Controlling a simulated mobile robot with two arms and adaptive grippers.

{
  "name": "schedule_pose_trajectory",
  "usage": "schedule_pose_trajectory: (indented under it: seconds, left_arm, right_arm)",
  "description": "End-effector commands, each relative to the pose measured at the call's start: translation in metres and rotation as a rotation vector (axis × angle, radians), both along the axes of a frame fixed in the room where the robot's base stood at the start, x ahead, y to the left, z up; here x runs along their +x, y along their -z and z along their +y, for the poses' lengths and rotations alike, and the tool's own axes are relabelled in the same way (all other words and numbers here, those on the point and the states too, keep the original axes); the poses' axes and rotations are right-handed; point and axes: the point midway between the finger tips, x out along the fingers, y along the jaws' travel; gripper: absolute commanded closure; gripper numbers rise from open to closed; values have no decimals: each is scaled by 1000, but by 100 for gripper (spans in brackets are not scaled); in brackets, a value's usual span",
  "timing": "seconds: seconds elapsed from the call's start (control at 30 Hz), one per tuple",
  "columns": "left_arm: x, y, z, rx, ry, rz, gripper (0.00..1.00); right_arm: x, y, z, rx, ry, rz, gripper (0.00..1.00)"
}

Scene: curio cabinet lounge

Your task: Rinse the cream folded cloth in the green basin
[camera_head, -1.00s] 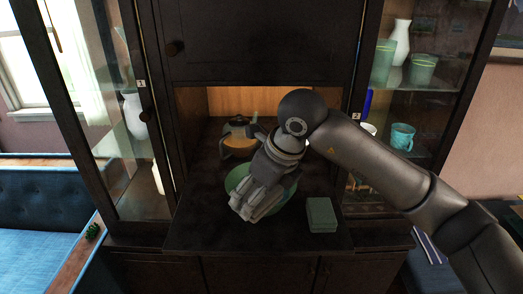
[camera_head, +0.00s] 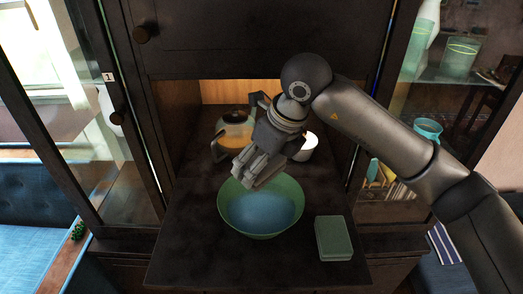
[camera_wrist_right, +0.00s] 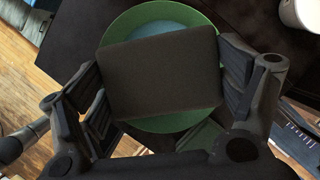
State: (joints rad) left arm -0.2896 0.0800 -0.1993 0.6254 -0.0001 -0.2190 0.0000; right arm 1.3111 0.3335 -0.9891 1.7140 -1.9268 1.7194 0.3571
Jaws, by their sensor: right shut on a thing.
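The green basin (camera_head: 289,219) holds bluish water and stands on the dark counter; its rim also shows in the right wrist view (camera_wrist_right: 165,12). My right gripper (camera_head: 250,178) is over the basin's back part, fingers pointing down. In the right wrist view, my right gripper (camera_wrist_right: 165,95) is shut on a flat rectangular folded thing, which I take for the cream folded cloth (camera_wrist_right: 160,72); it looks dark brown in shadow. It is between the camera and the basin, apparently above the water. My left gripper is not in view.
A sage-green folded block (camera_head: 333,238) lies right of the basin. A carafe with orange contents (camera_head: 236,132) and a white round container (camera_head: 304,147) stand behind. Cabinet sides enclose the niche left and right. The counter's front left is clear.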

Motion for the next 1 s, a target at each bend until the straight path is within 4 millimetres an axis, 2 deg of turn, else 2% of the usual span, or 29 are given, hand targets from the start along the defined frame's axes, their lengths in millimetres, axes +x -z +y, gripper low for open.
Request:
schedule_pose_trajectory:
  seconds: [0.17, 0.37, 0.47, 0.57, 0.8, 1.0]
  left_arm:
    - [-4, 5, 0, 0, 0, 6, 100]
    - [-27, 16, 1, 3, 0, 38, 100]
    - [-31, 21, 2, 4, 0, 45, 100]
    - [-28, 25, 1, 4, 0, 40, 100]
    - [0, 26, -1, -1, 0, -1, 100]
    - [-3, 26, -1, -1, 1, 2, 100]
  right_arm:
    - [0, 10, 0, 0, -1, 0, 50]
    - [-1, 29, 0, -1, 0, 1, 50]
    - [-1, 40, 0, 0, 0, 1, 50]
    - [-1, 49, 0, 0, 0, 0, 50]
    - [-1, 57, 0, 1, -1, -1, 50]
    - [-1, 57, 0, 1, -1, -1, 50]
